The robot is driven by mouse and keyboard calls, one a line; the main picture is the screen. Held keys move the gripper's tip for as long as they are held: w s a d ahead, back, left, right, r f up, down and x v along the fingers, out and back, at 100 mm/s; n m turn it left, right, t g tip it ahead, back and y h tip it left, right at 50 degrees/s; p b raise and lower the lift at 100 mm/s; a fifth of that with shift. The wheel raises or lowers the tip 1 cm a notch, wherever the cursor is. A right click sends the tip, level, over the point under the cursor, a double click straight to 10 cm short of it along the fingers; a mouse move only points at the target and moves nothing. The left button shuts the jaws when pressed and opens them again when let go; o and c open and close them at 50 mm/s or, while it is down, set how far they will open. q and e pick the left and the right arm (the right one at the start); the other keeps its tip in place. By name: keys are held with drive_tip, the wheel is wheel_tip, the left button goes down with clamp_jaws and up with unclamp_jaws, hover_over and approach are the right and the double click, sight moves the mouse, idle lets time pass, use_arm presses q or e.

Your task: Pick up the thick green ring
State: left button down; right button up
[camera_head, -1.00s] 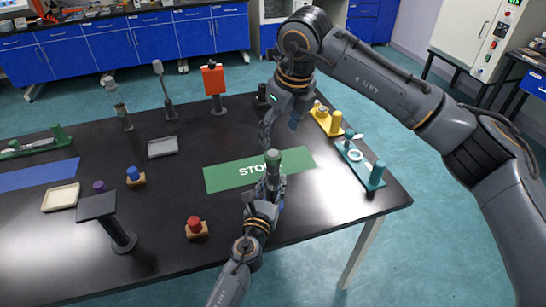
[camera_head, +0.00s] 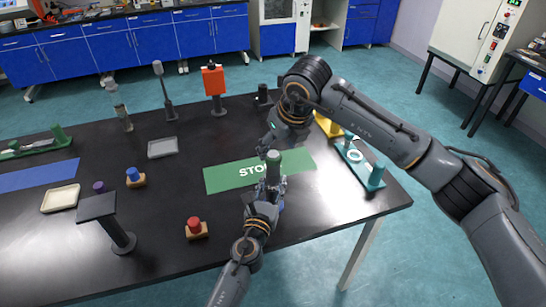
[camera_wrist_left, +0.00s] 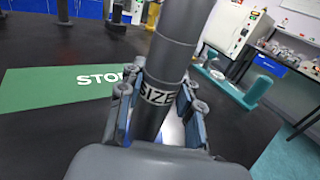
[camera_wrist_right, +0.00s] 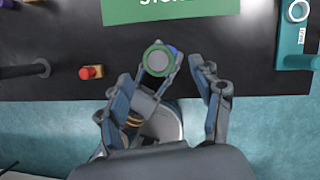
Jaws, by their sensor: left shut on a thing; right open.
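My left gripper (camera_head: 270,190) is shut on a grey cylinder marked "SIZE" (camera_wrist_left: 160,95) and holds it upright near the green mat. The thick green ring (camera_wrist_right: 157,60) shows in the right wrist view around the grey round top of this cylinder. The cylinder's top (camera_head: 273,156) also shows in the head view. My right gripper (camera_wrist_right: 168,92) is open, with its fingers apart and the ring a little beyond and between them. In the head view my right gripper (camera_head: 268,143) is just above the cylinder's top, partly hidden by its own wrist. I see no clear contact.
The green "STO…" mat (camera_head: 225,177) lies on the black table. A teal fixture (camera_head: 374,177) with a white ring (camera_head: 355,156) stands to the right. A red button (camera_head: 194,223) and a dark stand (camera_head: 97,206) are to the left.

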sight(274, 155)
drive_tip(key=x, duration=0.3)
drive_tip(key=shift+a+f, duration=0.1)
drive_tip(key=shift+f, duration=0.1)
drive_tip(key=c, duration=0.8)
drive_tip(key=shift+c, duration=0.2)
wheel_tip(274, 155, up, 15)
idle(0.4)
use_arm(q)
drive_tip(key=c, duration=0.8)
unclamp_jaws()
